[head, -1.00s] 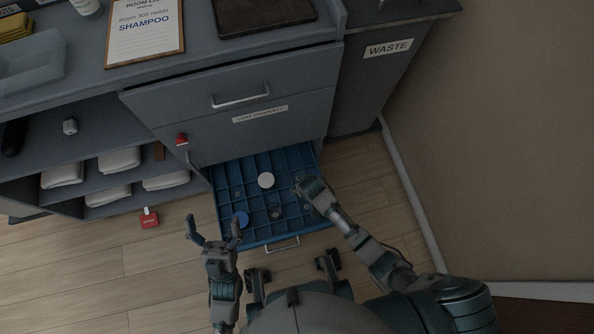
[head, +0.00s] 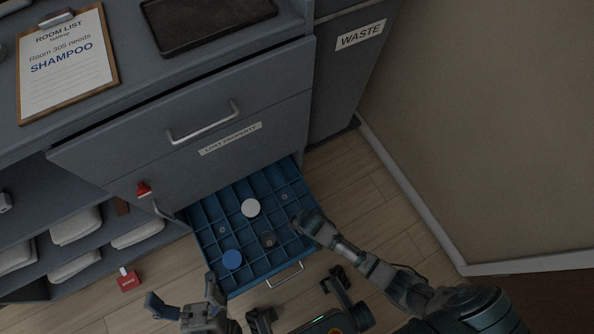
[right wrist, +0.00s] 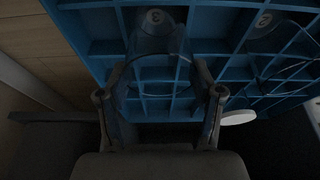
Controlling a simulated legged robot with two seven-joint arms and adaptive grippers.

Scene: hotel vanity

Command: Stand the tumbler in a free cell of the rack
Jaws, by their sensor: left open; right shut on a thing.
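The rack is a blue grid of square cells (head: 212,250) in the pulled-out bottom drawer. A white round-topped item (head: 250,207) and a blue round-topped item (head: 232,259) stand in it. A clear, hard-to-see tumbler (right wrist: 155,62) is between the fingers of my right gripper (right wrist: 160,105), which is shut on it over the rack. In the head view my right gripper (head: 308,224) is at the rack's right side; the tumbler is not clear there. Another clear glass shape (right wrist: 275,50) shows at right. My left gripper (head: 183,294) is open and empty, left of the drawer front.
Small numbered discs show, one marked 3 (right wrist: 155,17) and one marked 2 (right wrist: 263,19). The drawer handle (head: 285,275) faces me. The counter above holds a clipboard (head: 67,85) and a dark tray (head: 205,22). A waste cabinet (head: 352,60) stands right. Floor right of the drawer is clear.

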